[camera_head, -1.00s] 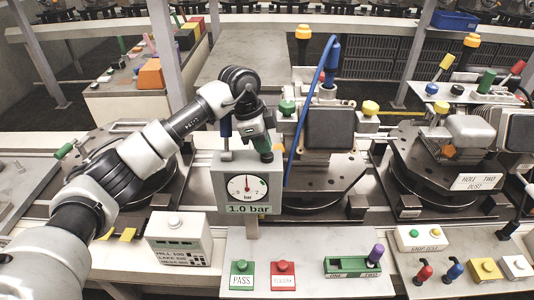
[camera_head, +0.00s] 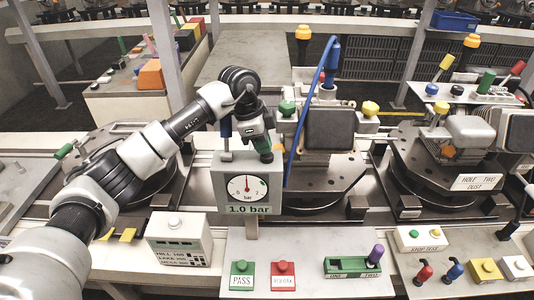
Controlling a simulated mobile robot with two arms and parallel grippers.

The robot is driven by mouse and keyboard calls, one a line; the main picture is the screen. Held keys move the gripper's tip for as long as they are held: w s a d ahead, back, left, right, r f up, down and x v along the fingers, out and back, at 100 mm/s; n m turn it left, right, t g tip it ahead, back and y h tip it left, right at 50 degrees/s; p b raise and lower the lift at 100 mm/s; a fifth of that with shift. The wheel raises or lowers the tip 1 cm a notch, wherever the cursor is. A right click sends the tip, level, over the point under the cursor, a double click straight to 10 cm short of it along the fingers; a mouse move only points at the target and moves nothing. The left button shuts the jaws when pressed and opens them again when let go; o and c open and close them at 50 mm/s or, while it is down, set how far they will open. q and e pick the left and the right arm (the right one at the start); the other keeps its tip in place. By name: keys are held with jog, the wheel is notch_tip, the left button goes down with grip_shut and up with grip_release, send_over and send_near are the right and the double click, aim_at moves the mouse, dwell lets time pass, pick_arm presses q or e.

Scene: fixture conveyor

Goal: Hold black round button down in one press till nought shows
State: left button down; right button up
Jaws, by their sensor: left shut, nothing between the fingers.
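A grey gauge box (camera_head: 218,190) stands on a post in the middle. Its white dial (camera_head: 247,188) has the needle pointing about straight up, and the plate below reads 1.0 bar. My left gripper (camera_head: 265,157) is shut and points down at the right part of the box's top. No black round button shows clearly on the box; the fingertips cover that spot, and I cannot tell whether they touch anything. A dark round button (camera_head: 457,90) is on the far right panel. My right gripper is not in view.
Below are a green PASS button (camera_head: 242,268) and a red button (camera_head: 283,268).

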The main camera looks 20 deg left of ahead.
pick_arm(q)
jog(key=shift+f, duration=0.2)
dwell(0.6)
jog(key=shift+f+b, duration=0.3)
jog(key=shift+f, duration=0.1)
dwell(1.5)
notch_tip(320, 180, up, 6)
jog(key=p, duration=0.5)
jog(key=shift+r, duration=0.1)
dwell(0.3)
